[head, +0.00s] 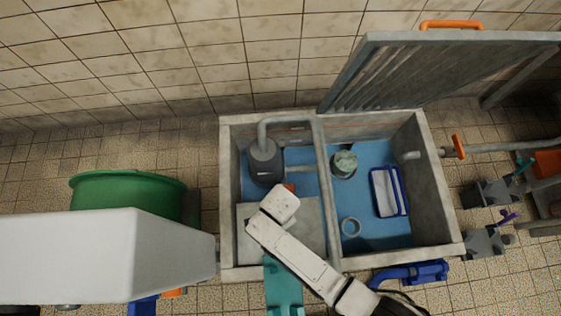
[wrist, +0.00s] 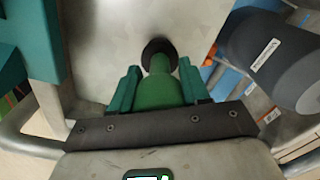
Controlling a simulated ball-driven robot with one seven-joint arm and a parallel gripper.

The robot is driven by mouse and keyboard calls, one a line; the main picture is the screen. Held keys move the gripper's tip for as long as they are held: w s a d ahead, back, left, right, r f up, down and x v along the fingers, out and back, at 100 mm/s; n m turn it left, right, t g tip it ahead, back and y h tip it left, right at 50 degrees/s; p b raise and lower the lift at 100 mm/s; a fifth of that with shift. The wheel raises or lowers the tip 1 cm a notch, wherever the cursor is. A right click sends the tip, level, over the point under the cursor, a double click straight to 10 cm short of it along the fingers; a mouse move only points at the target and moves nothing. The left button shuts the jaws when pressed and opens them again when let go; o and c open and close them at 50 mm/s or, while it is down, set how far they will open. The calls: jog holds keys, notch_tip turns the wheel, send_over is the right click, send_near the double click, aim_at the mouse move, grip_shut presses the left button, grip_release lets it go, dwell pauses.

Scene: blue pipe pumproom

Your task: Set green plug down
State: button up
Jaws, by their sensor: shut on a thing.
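The green plug (wrist: 158,92) is a bottle-shaped piece with a narrow neck and a dark round end (wrist: 160,50). My gripper (wrist: 158,84) has teal fingers on both sides of the plug and is shut on it. The dark end is at or just over a grey metal plate (wrist: 108,30); I cannot tell whether they touch. In the head view my white arm reaches over the grey plate (head: 250,225) in the left part of the pit. It hides the fingers and plug there.
A dark grey pump (head: 264,163) stands beside the plate, and shows in the wrist view (wrist: 272,58). Across the divider (head: 326,190) are a blue-framed basket (head: 377,193), a ring (head: 351,227) and a pale green lump (head: 345,161). A raised grate (head: 420,75) stands behind.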

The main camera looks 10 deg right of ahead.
jog(key=shift+f, duration=0.15)
jog(key=o, duration=1.1)
notch_tip(320, 180, up, 12)
jog(key=p, duration=0.5)
jog(key=shift+r, duration=0.2)
jog(key=shift+d, duration=0.15)
